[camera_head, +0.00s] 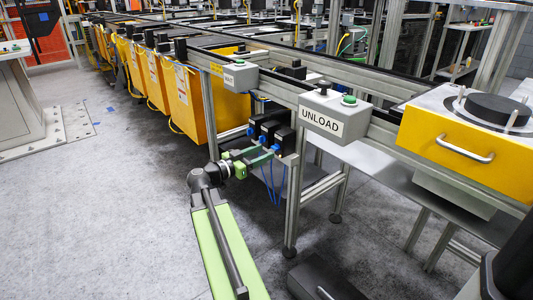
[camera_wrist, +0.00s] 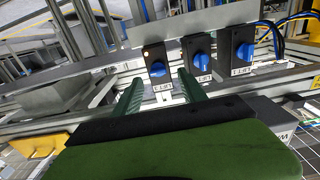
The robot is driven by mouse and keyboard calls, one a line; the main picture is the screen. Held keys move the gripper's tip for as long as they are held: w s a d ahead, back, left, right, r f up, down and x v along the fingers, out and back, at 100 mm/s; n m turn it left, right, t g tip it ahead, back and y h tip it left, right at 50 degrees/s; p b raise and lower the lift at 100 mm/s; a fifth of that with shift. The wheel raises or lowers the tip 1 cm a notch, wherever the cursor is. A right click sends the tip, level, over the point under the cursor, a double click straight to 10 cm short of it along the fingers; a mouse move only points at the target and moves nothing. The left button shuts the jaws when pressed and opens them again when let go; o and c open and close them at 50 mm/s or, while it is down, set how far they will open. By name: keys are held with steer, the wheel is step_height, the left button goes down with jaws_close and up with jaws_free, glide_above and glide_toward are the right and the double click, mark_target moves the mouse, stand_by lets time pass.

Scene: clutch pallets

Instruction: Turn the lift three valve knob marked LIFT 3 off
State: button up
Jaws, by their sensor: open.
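Three black valve boxes with blue knobs hang in a row under the conveyor rail in the head view. The wrist view shows their left knob (camera_wrist: 157,69), middle knob (camera_wrist: 202,63) and right knob (camera_wrist: 245,51). Each has a small white LIFT label; the numbers are too small to read surely, though the left label looks like an inverted 3. My gripper (camera_wrist: 160,78) is open, its green fingers pointing at the left box, one to either side of its knob. Contact cannot be told. In the head view my gripper (camera_head: 258,155) is close to the nearest valve box (camera_head: 283,139).
An UNLOAD button box (camera_head: 335,115) and another button box (camera_head: 240,75) sit on the rail above. A metal leg (camera_head: 291,205) stands beside the valves, with blue hoses (camera_head: 273,185) hanging below. Yellow bins (camera_head: 185,95) line the left. Grey floor (camera_head: 110,220) is clear at left.

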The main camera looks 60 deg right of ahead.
mark_target(272, 148)
steer(key=shift+x, duration=1.7)
